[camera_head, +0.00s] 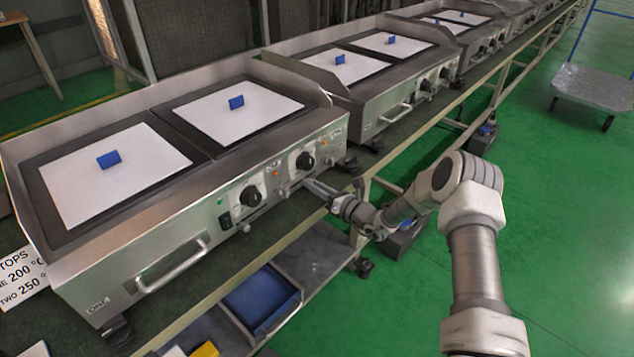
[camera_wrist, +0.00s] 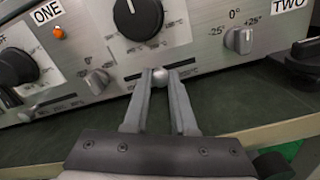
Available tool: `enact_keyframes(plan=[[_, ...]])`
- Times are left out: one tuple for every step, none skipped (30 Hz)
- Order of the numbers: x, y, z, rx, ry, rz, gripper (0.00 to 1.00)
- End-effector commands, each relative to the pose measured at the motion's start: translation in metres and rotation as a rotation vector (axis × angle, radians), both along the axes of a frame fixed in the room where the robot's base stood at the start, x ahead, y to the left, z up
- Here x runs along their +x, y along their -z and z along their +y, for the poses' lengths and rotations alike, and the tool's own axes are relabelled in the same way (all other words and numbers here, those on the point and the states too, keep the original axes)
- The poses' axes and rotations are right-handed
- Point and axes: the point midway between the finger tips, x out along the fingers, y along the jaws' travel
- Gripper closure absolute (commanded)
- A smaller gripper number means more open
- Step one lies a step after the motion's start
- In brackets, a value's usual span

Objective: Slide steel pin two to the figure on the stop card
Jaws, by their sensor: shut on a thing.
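The steel pin (camera_wrist: 160,75) has a round bright head and sits in a dark slot on the steel front panel (camera_wrist: 205,60). The slot runs below a large black knob (camera_wrist: 138,18), with the TWO label (camera_wrist: 290,3) to the right. My gripper (camera_wrist: 160,78) is shut on the pin, one finger on each side of its head. In the head view my gripper (camera_head: 312,188) is at the right-hand knob of the nearest unit, and the pin cannot be made out. The stop card (camera_head: 22,279) is cut off at the left edge; it reads TWO 250. The scale figures are too small to read surely.
A small grey knob (camera_wrist: 240,40) is right of the slot and another (camera_wrist: 97,80) is left of it. The ONE label (camera_wrist: 46,11) is farther left. A bar handle (camera_head: 172,266) sticks out of the unit's front. A blue bin (camera_head: 262,299) is on the lower shelf.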

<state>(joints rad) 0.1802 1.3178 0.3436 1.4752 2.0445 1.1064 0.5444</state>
Motion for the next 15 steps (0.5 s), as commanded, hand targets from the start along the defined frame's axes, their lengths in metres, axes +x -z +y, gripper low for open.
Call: enact_keyframes(plan=[[-0.0008, -0.0001, -0.0001, 0.000, 0.002, 0.001, 1.00], [-0.0010, 0.0000, 0.0001, -0.001, 0.001, 0.002, 1.00], [-0.0012, 0.0001, 0.0002, -0.001, 0.001, 0.001, 1.00], [-0.0013, 0.0002, 0.0002, -0.001, 0.001, 0.001, 1.00], [-0.0012, 0.0002, 0.0003, -0.002, 0.001, 0.000, 1.00], [-0.0012, 0.0003, 0.0003, -0.002, 0.001, 0.000, 1.00], [-0.0011, 0.0002, 0.0003, -0.002, 0.001, 0.000, 1.00], [-0.0012, 0.0002, 0.0003, -0.002, 0.001, 0.000, 1.00], [-0.0012, 0.0002, 0.0003, -0.002, 0.001, 0.000, 1.00], [-0.0012, 0.0002, 0.0003, -0.002, 0.001, 0.000, 1.00], [-0.0012, 0.0002, 0.0003, -0.002, 0.001, 0.000, 0.70], [-0.0012, 0.0002, 0.0003, -0.002, 0.001, 0.000, 0.63], [-0.0012, 0.0001, 0.0003, -0.002, 0.001, 0.000, 0.58], [-0.0011, 0.0001, 0.0004, -0.002, 0.001, 0.000, 0.52], [-0.0011, 0.0001, 0.0004, -0.002, 0.001, 0.000, 0.45]])
